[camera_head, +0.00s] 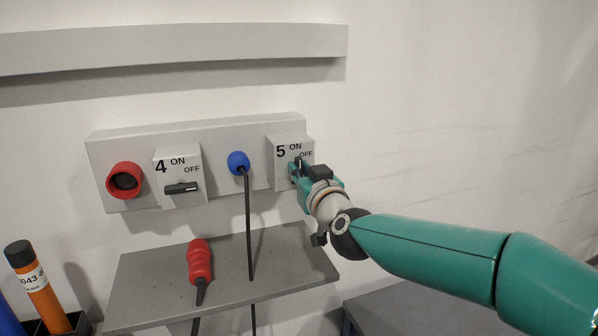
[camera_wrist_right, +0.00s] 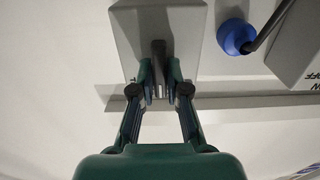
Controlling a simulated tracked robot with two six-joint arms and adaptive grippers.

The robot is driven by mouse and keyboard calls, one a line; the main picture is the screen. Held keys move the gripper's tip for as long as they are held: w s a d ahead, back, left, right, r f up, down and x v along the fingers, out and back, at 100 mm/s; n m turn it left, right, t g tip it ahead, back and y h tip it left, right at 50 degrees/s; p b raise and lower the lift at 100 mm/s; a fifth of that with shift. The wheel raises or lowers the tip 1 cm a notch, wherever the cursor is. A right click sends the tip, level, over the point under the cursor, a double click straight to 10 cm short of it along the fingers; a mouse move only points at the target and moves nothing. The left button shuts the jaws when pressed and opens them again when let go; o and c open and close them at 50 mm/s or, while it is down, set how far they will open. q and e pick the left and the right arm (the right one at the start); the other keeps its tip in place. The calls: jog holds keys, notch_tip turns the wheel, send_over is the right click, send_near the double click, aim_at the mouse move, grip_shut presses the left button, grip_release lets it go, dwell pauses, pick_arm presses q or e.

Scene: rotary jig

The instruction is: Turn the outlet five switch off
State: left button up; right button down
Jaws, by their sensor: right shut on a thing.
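The outlet five switch box (camera_head: 280,178) is a light grey box at the right end of the wall panel, marked 5, ON and OFF. Its dark knob (camera_wrist_right: 158,52) stands along the vertical of the right wrist view, between my fingers. My right gripper (camera_head: 297,170) reaches the box from the right and is shut on the knob. In the right wrist view both fingertips (camera_wrist_right: 159,88) press on the knob's sides, in front of the box face (camera_wrist_right: 190,45). In the head view the gripper hides most of the knob. My left gripper is not in view.
The switch 4 box (camera_head: 178,165) has a black, nearly level knob (camera_head: 181,188). A blue plug (camera_head: 238,162) with a black cable sits between the boxes. A red socket (camera_head: 124,181) is at the left. A red connector (camera_head: 199,262) lies on the grey shelf (camera_head: 270,262) below.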

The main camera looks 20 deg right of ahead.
dwell(0.3)
jog(key=shift+m, duration=0.3)
jog(key=m+b, duration=0.2)
jog(key=m, duration=0.1)
jog(key=shift+d+f, duration=0.1)
jog(key=m+b, duration=0.2)
jog(key=m, duration=0.3)
jog(key=shift+d+m, duration=0.1)
jog(key=shift+m, duration=0.3)
jog(key=shift+d+f+m+b, duration=0.15)
jog(key=shift+m+b, duration=0.7)
jog(key=shift+m, duration=1.3)
jog(key=shift+a+f+m+b, duration=0.15)
jog(key=shift+m+b, duration=0.7)
jog(key=shift+m, duration=1.3)
jog(key=shift+f, duration=0.1)
